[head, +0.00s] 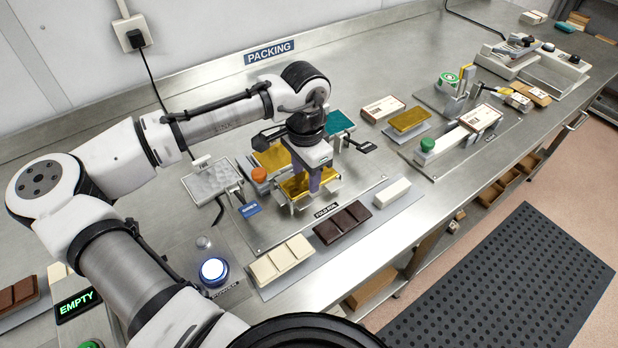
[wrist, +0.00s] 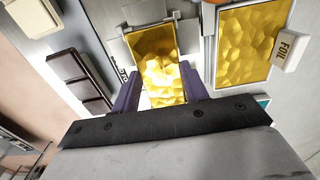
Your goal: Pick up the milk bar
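A dark brown segmented bar (head: 342,223) lies on the front tray between a cream segmented bar (head: 282,260) and a smaller white bar (head: 391,193). Another brown bar (head: 18,294) is at the far left edge. A gold foil piece (wrist: 158,60) lies in the metal folding fixture; whether it wraps a bar I cannot tell. My gripper (head: 313,183) is over this fixture, pointing down. In the wrist view my gripper (wrist: 162,92) has its purple fingers apart, on either side of the gold foil's near end.
A stack of gold foil (wrist: 250,40) with a FOIL tag lies beside the fixture, and a teal stack (head: 340,121) is behind. An orange knob (head: 259,175) stands close to the left of my gripper. A lit button (head: 214,271) is at the front. Open bench lies behind my arm.

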